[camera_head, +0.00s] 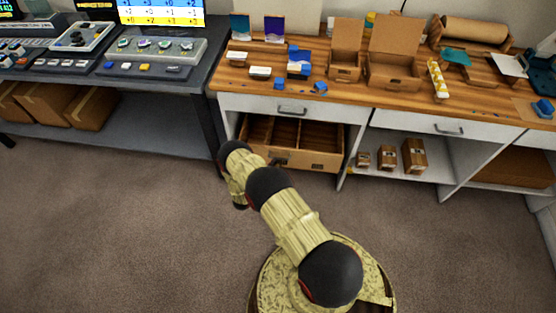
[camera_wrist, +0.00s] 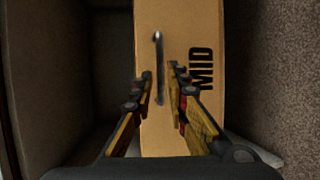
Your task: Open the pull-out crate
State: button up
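The pull-out crate (camera_head: 318,160) is a tan wooden box with dividers, open at the top, low in the left bay of the workbench. I cannot tell how far out it stands. In the wrist view its front (camera_wrist: 190,130) is a tan panel marked "MID", turned sideways, with a thin metal handle (camera_wrist: 160,68). My gripper (camera_wrist: 161,76) is open, one finger on each side of the handle, with gaps visible between fingers and handle. In the head view my arm reaches to the crate's front left, and my gripper is mostly hidden behind the arm.
A white drawer (camera_head: 290,108) with a handle sits above the crate. The wooden worktop (camera_head: 240,80) carries cardboard boxes and small items. Small boxes (camera_head: 414,156) stand on the shelf to the right. A dark desk (camera_head: 190,88) stands at left. The carpet (camera_head: 120,220) is clear.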

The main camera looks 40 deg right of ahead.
jog(key=shift+b+x, duration=0.75)
jog(key=shift+x, duration=2)
jog(key=shift+c, duration=1.4)
grip_shut()
jog(key=shift+a+f, duration=0.1)
